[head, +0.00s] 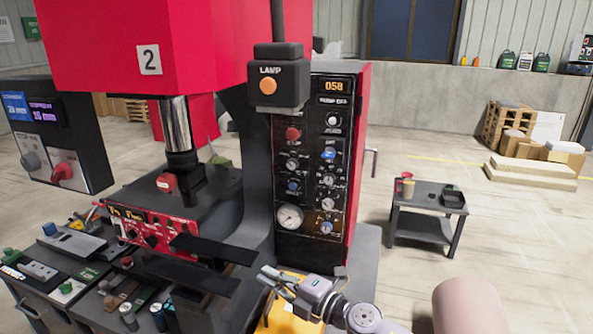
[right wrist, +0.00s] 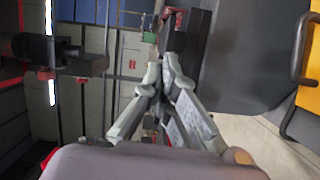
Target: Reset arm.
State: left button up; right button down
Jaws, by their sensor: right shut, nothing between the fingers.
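My right gripper (head: 277,279) is in the lower middle of the head view, just in front of the red press machine (head: 361,150). In the right wrist view my right gripper (right wrist: 168,72) has its fingertips together with nothing between them. It appears apart from the machine's dark front ledge (head: 212,249). My right arm comes in from the bottom. My left gripper is not in view.
A control panel (head: 310,165) with knobs and a gauge stands behind my right gripper. A small dark table (head: 421,228) with a tray stands at the right. Pallets and boxes (head: 530,150) lie farther back. The floor between them is open.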

jog(key=s+d+f+m+t+h, duration=0.2)
jog(key=s+d+f+m+h, duration=0.2)
jog(key=d+m+h, duration=0.45)
jog(key=s+d+f+m+t+h, duration=0.2)
jog(key=s+d+f+m+h, duration=0.3)
jog(key=d+m, duration=0.65)
jog(key=s+d+f+m+g, duration=0.2)
jog(key=s+d+f+g, duration=0.1)
jog(key=s, duration=0.6)
jog(key=s+d+f+m+g+h, duration=0.1)
jog(key=s+d+f+m+g, duration=0.2)
jog(key=s, duration=0.5)
jog(key=s+d+f+m+g, duration=0.1)
jog(key=s+d+f+g, duration=0.2)
jog(key=s, duration=0.6)
notch_tip(320, 180, down, 29)
jog(key=s+a+g+b, duration=0.2)
jog(key=g+b, duration=0.1)
jog(key=s+d+f+g+b, duration=0.1)
jog(key=s+d+f, duration=0.2)
jog(key=s+f, duration=1.3)
jog(key=shift+d+f+b, duration=0.2)
jog(key=shift+f+b, duration=0.1)
jog(key=shift+f, duration=0.55)
jog(key=shift+h, duration=0.25)
